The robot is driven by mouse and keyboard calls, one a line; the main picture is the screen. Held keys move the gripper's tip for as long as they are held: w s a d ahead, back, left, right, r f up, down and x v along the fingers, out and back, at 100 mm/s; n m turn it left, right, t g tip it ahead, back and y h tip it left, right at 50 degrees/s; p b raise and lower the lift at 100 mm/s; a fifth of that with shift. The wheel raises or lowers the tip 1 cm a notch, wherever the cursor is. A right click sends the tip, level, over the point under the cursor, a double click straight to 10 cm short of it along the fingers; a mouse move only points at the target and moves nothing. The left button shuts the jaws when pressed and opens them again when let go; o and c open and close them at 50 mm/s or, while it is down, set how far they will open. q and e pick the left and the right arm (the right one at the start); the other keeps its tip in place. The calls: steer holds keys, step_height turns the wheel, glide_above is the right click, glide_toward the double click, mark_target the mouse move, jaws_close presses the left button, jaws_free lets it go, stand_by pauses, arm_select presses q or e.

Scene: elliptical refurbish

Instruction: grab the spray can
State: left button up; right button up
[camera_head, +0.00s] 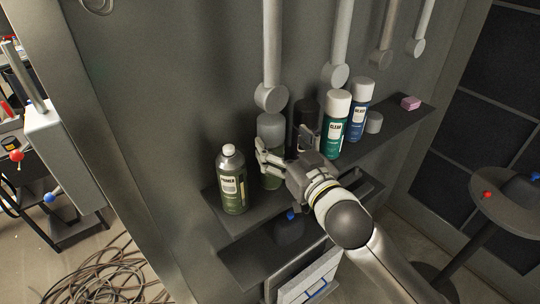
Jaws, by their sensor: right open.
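Several spray cans stand upright on a dark wall shelf (413,117). A green can with a grey cap (271,128) stands by my right gripper (284,145). The gripper is open, with one finger in front of this can and the other in front of a black can (303,112). I cannot tell whether it touches either can. To the right are a green can labelled clear (335,128) with a white cap and a blue can (357,112) with a white cap. An olive bottle (232,185) stands at the shelf's left end. My left gripper is not in view.
A short grey cylinder (374,122) and a pink block (411,103) sit on the shelf's right part. Grey rods (341,45) hang above the cans. A lower shelf (240,262) is below. A round stand (505,205) is at right, coiled cable (110,275) at lower left.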

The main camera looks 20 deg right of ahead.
mark_target(278, 134)
steer(key=shift+w+a, duration=0.1)
steer(key=shift+w, duration=0.25)
steer(key=shift+w+r, duration=0.15)
steer(key=shift+w, duration=0.15)
steer(key=w+p, duration=0.3)
steer(key=w, duration=0.1)
steer(key=shift+a+r, duration=0.3)
steer(key=shift+r, duration=0.05)
steer(key=shift+w+a+f, duration=0.1)
steer(key=shift+w+f, duration=0.05)
steer(key=shift+w, duration=0.15)
steer(key=shift+s, duration=0.1)
steer(key=shift+c, duration=1.4)
steer(key=c, duration=1.2)
steer(key=shift+c, duration=0.2)
